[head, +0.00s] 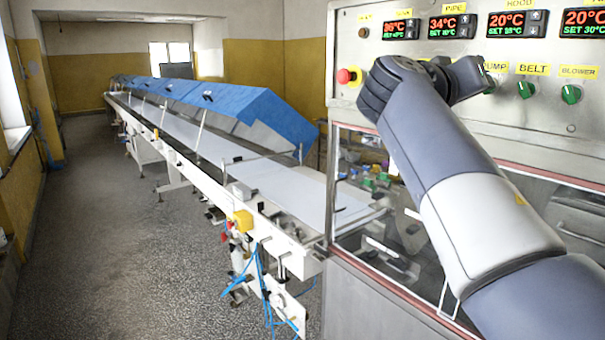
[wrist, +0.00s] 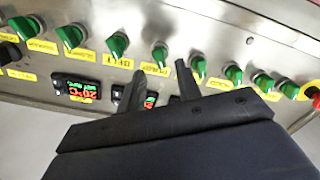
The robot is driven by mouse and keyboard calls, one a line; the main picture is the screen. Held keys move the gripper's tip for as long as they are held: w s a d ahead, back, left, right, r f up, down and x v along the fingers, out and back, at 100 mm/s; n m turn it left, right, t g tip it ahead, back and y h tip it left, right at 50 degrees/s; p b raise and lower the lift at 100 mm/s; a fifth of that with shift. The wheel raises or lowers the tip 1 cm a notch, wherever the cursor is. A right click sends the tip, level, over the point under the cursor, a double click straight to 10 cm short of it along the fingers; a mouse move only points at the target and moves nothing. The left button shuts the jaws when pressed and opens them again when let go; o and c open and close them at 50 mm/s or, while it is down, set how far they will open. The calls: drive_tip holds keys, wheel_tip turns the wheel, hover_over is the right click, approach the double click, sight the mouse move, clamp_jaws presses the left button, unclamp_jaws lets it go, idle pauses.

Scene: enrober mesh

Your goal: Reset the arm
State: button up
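In the wrist view my gripper (wrist: 159,68) points at the control panel (wrist: 230,25), which appears upside down. Its two dark fingers stand apart with nothing held between them. A green knob (wrist: 160,53) shows just beyond the fingertips; whether they touch the panel I cannot tell. In the head view my arm reaches up from the lower right across the panel (head: 380,20), and its bent end is in front of the panel's knobs. My fingers cannot be made out there.
A red button (head: 346,77) sits on the panel's left side. Green knobs, including the belt knob (head: 526,90), and temperature displays (head: 516,23) surround my arm. Below is a glazed cabinet. A long conveyor (head: 290,185) with blue covers (head: 225,100) runs away left; open floor (head: 110,250) lies beside it.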

drive_tip(key=b+v, duration=0.1)
drive_tip(key=v, duration=0.5)
drive_tip(key=p+x, duration=0.4)
drive_tip(key=x, duration=0.7)
drive_tip(key=s+a+m, duration=0.4)
drive_tip(key=a+m, duration=0.1)
drive_tip(key=m, duration=0.7)
drive_tip(key=shift+a+b, duration=0.2)
drive_tip(key=shift+b, duration=0.1)
drive_tip(key=shift+s, duration=0.2)
